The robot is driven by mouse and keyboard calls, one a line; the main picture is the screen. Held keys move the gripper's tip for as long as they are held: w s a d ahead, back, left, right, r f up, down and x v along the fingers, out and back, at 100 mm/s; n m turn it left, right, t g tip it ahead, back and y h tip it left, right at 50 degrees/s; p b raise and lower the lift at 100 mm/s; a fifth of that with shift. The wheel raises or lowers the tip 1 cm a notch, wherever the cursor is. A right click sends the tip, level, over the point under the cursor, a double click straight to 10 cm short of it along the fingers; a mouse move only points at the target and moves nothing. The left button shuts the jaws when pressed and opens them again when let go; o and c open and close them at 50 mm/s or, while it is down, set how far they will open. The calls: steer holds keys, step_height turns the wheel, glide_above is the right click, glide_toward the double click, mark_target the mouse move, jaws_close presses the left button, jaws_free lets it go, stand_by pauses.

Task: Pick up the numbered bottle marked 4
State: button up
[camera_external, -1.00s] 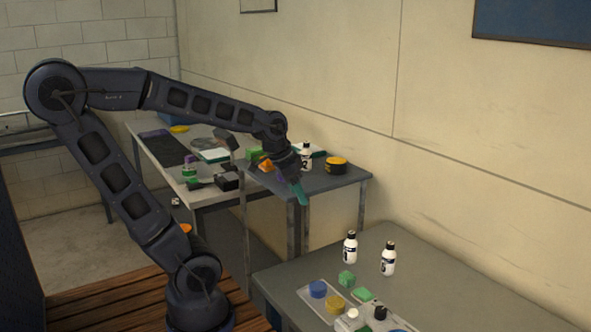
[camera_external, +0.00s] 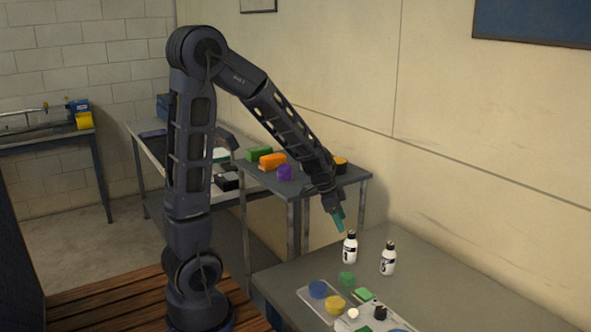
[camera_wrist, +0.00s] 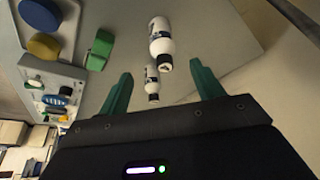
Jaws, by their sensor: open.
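Two upright white bottles with black caps and dark-printed labels stand on the near grey table, a left bottle (camera_external: 350,248) and a right bottle (camera_external: 388,261). I cannot read either number. In the wrist view one bottle looks larger (camera_wrist: 161,42) and the other smaller (camera_wrist: 152,78), roughly between my fingers. My gripper (camera_external: 338,220) points down with teal fingers, above and slightly left of the left bottle in the external view. It is open and empty, its fingers spread in the wrist view (camera_wrist: 163,88).
The near table (camera_external: 300,272) also holds a green block (camera_external: 347,279), a tray with a blue disc (camera_external: 317,289) and yellow disc (camera_external: 336,303), and a panel with small knobs. Behind are orange (camera_external: 272,160) and purple (camera_external: 285,172) items on another table.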

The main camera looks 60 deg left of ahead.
mark_target(351, 244)
steer(key=shift+x, duration=5.6)
steer(key=shift+w+a, duration=0.15)
steer(key=shift+a, duration=0.05)
steer(key=c, duration=1.2)
steer(key=shift+o, duration=0.2)
steer(key=shift+r, duration=0.1)
